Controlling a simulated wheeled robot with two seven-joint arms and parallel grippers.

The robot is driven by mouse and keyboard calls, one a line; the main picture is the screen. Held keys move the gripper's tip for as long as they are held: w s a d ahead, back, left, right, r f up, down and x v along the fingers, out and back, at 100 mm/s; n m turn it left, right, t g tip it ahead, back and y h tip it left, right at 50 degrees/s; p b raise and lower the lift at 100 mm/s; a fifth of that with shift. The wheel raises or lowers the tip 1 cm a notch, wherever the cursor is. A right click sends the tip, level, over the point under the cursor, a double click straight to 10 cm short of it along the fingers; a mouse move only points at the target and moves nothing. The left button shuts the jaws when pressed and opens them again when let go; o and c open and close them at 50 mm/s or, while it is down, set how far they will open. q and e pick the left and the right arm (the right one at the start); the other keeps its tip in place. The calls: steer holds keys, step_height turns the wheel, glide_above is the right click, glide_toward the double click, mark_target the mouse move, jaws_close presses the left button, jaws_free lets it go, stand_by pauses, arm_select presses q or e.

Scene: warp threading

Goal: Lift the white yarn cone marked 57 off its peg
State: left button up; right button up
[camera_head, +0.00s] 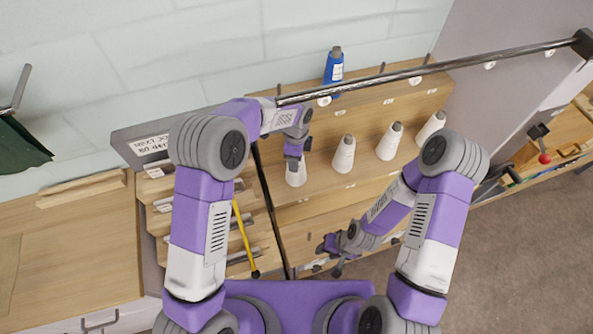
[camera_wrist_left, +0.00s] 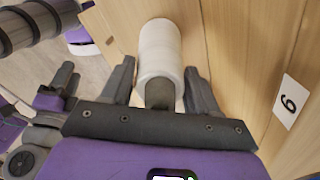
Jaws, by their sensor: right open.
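A white yarn cone (camera_head: 296,178) stands at the left of a row of white cones on the wooden rack; its marking cannot be read. My left gripper (camera_head: 294,153) is at its upper end. In the left wrist view the fingers of that gripper (camera_wrist_left: 161,75) lie on both sides of the white cone (camera_wrist_left: 160,48), close to its surface, and its grey tip (camera_wrist_left: 160,95) points toward the palm. Whether the fingers touch it cannot be told. My right gripper (camera_head: 328,258) is open and empty, low in front of the rack.
More white cones (camera_head: 344,153), (camera_head: 389,141), (camera_head: 430,127) stand to the right. A blue cone (camera_head: 334,70) is on the upper step. A dark bar (camera_head: 440,67) crosses above the rack. A number label (camera_wrist_left: 288,101) is on the wood beside the held-side cone.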

arm_select(q)
steer(key=c, duration=0.4)
steer(key=shift+r+p, duration=3.8)
steer(key=shift+r, duration=1.75)
